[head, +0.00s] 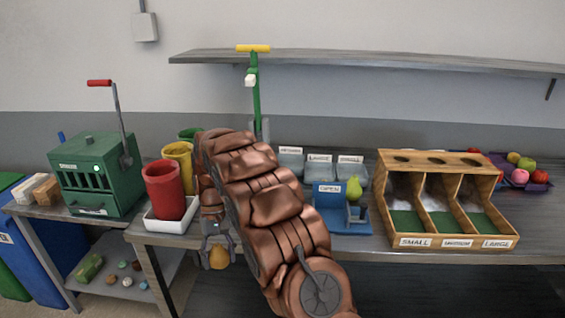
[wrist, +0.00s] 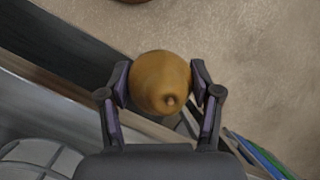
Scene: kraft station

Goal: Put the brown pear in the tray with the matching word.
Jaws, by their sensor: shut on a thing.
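My gripper (head: 218,246) is shut on the brown pear (head: 219,259) and holds it just in front of the table's front edge, below the white tray with the red cup. In the wrist view the pear (wrist: 160,82) sits between both fingers (wrist: 161,88), with floor beneath it. Three grey trays with word cards stand at the back: the left tray (head: 291,166) has a card too small to read surely, the middle tray (head: 319,172) says LARGE, and the right tray (head: 351,172) has a card I cannot read surely.
A wooden sorter (head: 448,200) has bays marked SMALL, an unclear middle word, and LARGE. A blue device (head: 336,215) marked OPEN bears a green pear (head: 354,188). Red cup (head: 165,190), yellow cup (head: 178,156) and green crank box (head: 97,172) stand left. My arm hides the middle.

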